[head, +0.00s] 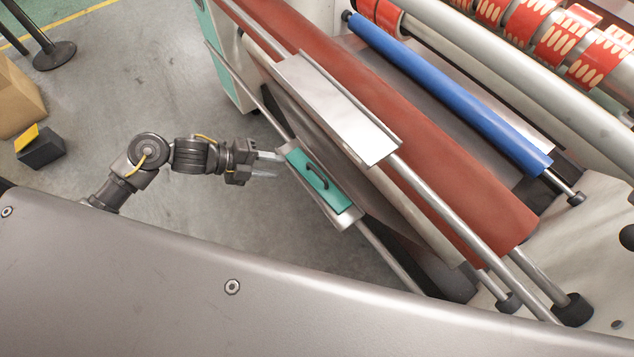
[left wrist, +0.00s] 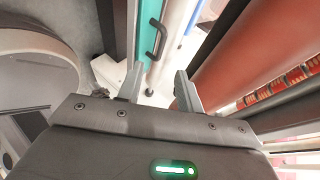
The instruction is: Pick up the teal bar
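The teal bar (head: 318,181) lies on a narrow metal holder on a slanted rail at the front of the machine, with a dark curved handle on its top. My left gripper (head: 266,164) is just left of the bar, with its fingers apart and empty. In the left wrist view, the teal bar (left wrist: 150,35) with its black handle (left wrist: 157,40) is beyond the open fingertips of the left gripper (left wrist: 157,85), and nothing is between the fingers. My right gripper is not in view.
The machine has a silver plate (head: 340,105), a red-brown roller (head: 430,165) and a blue roller (head: 450,92) right of the bar. A cardboard box (head: 18,98), a black block with a yellow top (head: 40,150) and a post base (head: 54,55) stand left. Grey floor (head: 180,80) is clear.

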